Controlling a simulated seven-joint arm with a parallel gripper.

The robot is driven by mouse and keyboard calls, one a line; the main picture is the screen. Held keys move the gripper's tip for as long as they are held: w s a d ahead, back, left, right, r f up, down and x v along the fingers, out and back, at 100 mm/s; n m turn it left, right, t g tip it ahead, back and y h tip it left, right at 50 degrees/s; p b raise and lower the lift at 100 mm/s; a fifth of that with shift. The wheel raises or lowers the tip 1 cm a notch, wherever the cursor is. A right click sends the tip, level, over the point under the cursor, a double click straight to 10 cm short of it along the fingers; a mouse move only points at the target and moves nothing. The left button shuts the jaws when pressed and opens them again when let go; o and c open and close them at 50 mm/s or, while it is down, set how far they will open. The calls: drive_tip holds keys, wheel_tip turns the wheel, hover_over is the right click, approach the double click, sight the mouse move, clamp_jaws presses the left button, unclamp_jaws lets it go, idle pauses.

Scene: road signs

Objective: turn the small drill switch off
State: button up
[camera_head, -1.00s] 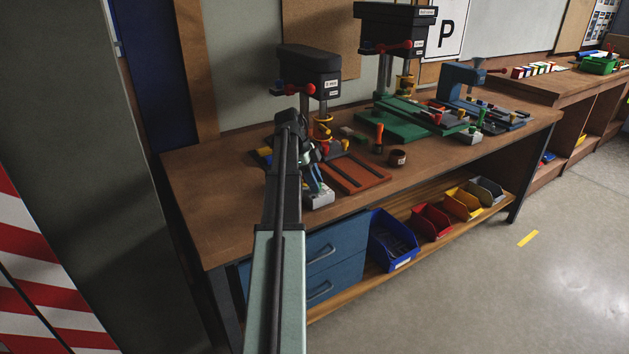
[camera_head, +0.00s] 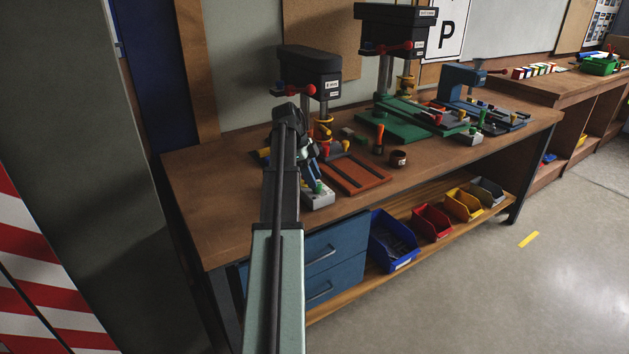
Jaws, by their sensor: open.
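The small drill (camera_head: 310,72) stands at the left of the workbench, with a dark head, a red-knobbed handle and a yellow chuck area. A light grey switch box (camera_head: 319,200) with a green button (camera_head: 318,187) on top sits at the bench's front edge, below the drill. My gripper (camera_head: 311,174) is just above and behind this box, open. Whether it touches the box is too small to tell. My arm hides part of the drill's base and the area left of the box.
A larger drill (camera_head: 395,30) on a green base stands further right, with another small switch box (camera_head: 470,138). Bare bench top (camera_head: 215,210) lies left of my arm.

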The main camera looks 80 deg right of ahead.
drive_tip(key=v, duration=0.5)
drive_tip(key=shift+w+r, duration=0.1)
drive_tip(key=shift+r, duration=0.2)
